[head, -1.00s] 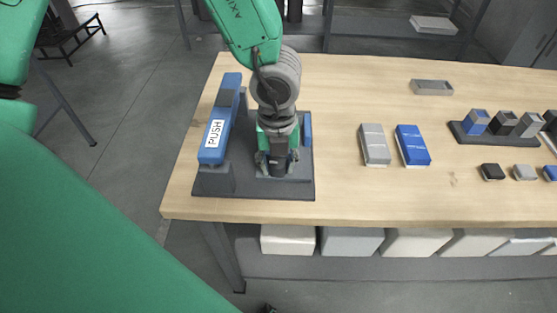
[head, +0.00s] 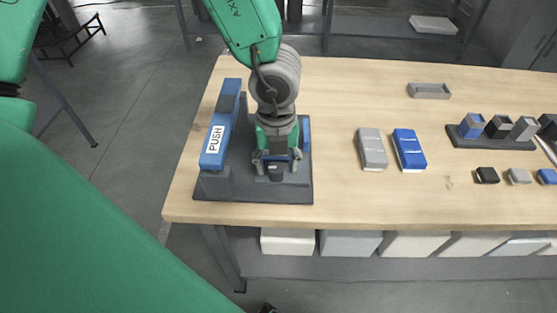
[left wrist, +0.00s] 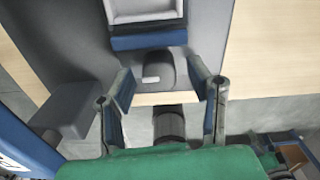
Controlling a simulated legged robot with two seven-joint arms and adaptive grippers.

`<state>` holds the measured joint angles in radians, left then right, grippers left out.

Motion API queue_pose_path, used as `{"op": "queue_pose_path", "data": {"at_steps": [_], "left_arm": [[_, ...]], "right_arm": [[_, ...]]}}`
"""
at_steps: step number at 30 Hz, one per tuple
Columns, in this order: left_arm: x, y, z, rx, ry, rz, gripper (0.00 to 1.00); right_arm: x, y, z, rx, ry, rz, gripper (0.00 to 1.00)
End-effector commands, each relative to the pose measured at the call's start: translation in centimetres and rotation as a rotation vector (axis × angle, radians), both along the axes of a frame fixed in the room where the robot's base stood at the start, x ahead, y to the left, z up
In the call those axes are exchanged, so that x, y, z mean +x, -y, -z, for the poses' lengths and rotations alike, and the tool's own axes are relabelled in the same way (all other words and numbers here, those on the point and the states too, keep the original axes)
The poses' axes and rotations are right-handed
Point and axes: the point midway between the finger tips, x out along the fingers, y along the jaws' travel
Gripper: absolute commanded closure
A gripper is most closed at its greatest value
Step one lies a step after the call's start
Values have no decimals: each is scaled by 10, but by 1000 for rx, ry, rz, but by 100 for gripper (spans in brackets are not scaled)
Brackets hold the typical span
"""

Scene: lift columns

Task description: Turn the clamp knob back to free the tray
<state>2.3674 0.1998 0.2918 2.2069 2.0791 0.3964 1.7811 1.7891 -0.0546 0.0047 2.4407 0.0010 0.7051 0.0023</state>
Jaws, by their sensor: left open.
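My left gripper (head: 276,163) points down over the dark fixture base (head: 301,189) on the table. It is open, with its two fingers apart. A dark clamp knob (left wrist: 158,68) with a pale mark lies between the spread fingers in the left wrist view, with gaps showing on both sides. The knob also shows below the gripper in the head view (head: 275,173). In the left wrist view, a grey tray (left wrist: 111,12) lies beyond the knob, behind a blue bar (left wrist: 150,37). My gripper and wrist hide most of the tray in the head view. My right gripper is not seen.
A blue lever marked PUSH (head: 219,130) stands left of my gripper. Grey (head: 371,149) and blue (head: 409,150) blocks lie to the right, with a dark rack (head: 488,139) of small blocks farther right. Bare wood separates the fixture from the blocks.

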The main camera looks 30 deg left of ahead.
Motion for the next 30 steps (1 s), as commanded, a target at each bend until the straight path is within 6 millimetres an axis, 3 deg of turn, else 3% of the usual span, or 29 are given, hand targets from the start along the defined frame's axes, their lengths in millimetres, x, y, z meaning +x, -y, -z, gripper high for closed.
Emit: {"op": "queue_pose_path", "data": {"at_steps": [15,30], "left_arm": [[0,0,-50,-1,-1,-2,53],[0,0,-50,0,0,-1,53]], "right_arm": [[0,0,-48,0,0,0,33],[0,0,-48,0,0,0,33]]}}
